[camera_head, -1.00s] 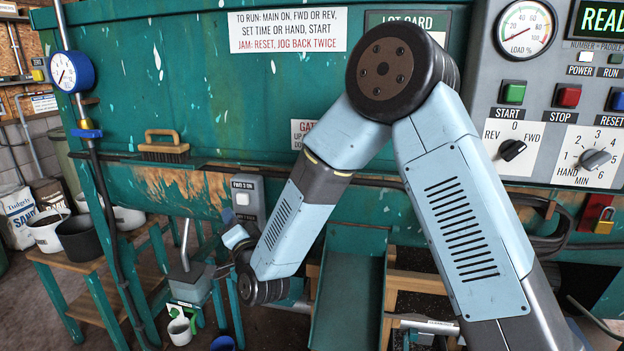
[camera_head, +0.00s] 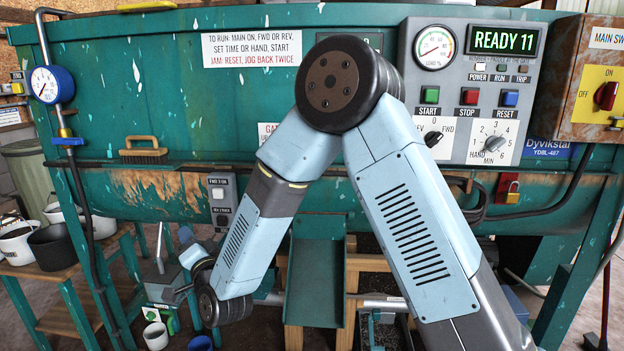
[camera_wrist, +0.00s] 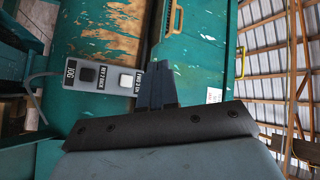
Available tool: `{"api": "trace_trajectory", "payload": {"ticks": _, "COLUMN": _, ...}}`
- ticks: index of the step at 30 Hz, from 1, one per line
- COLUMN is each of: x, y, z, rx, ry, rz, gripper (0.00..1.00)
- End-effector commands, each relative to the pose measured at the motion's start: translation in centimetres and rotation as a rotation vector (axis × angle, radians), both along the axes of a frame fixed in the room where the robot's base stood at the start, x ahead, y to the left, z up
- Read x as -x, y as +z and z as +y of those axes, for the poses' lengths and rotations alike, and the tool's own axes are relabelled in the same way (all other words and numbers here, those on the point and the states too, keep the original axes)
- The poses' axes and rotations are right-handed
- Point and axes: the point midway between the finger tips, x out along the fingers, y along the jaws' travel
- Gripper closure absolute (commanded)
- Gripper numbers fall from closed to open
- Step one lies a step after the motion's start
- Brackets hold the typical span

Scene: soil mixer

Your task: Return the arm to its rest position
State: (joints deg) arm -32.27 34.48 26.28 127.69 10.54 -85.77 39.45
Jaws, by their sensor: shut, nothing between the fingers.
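My gripper (camera_wrist: 157,85) shows in the wrist view, with its dark fingers shut together and nothing between them. Behind them is the green mixer wall, beside a grey switch box (camera_wrist: 105,77). In the head view my arm is bent, its elbow high in front of the mixer (camera_head: 270,140) and its forearm reaching down to the left. The wrist end is low, near the grey switch box (camera_head: 222,203). My fingers cannot be made out clearly there.
A control panel (camera_head: 465,90) reads READY 11. The main switch box (camera_head: 595,85) is at right. A green chute (camera_head: 315,275) stands behind my arm. A brush (camera_head: 143,151) lies on the ledge. A bench with buckets (camera_head: 52,247) is at left, and a white cup (camera_head: 156,336) is low down.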

Motion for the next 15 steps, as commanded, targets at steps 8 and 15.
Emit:
{"api": "trace_trajectory", "payload": {"ticks": 8, "x": -2.0, "y": 1.8, "z": -2.2, "rx": 0.097, "ry": -0.016, "rz": -0.001, "gripper": 1.0}}
{"api": "trace_trajectory", "payload": {"ticks": 15, "x": -3.6, "y": 3.6, "z": -4.7, "rx": 0.208, "ry": -0.032, "rz": 0.002, "gripper": 1.0}}
